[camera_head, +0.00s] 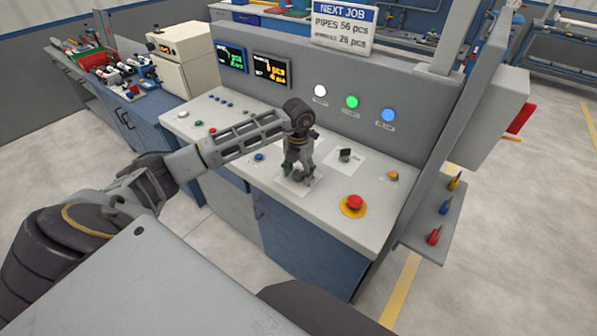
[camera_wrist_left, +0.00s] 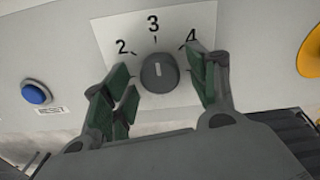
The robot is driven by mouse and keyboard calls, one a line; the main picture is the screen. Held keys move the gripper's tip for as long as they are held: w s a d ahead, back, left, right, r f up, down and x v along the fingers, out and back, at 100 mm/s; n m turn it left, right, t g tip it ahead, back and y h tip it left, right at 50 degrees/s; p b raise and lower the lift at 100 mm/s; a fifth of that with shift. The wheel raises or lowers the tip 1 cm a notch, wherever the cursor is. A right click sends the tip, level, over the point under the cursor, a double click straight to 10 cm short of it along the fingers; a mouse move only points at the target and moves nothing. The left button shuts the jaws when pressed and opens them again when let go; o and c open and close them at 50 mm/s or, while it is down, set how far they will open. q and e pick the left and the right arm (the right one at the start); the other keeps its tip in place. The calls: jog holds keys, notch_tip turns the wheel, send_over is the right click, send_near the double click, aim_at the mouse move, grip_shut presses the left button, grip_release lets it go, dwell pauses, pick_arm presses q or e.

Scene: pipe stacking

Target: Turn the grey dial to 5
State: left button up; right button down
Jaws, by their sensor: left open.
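The grey dial (camera_wrist_left: 159,73) sits on a white plate with the printed numbers 2, 3 and 4 showing in the left wrist view. Its pale mark points up toward 3. Any other numbers on the plate are hidden by my gripper. My left gripper (camera_wrist_left: 163,84) is open, with its green-padded fingers on either side of the dial and a visible gap to it. In the head view my left gripper (camera_head: 296,172) points down over the white plate (camera_head: 311,186), and the dial itself is hard to make out there. My right gripper is not in view.
A second dark knob (camera_head: 345,155) stands just right of my gripper. A red emergency button (camera_head: 354,203) on a yellow base is at the panel's front right. A blue button (camera_head: 259,157) lies to the left. Two small screens (camera_head: 271,71) stand behind.

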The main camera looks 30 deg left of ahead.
pick_arm(q)
jog(key=c, duration=1)
jog(key=shift+m, duration=0.3)
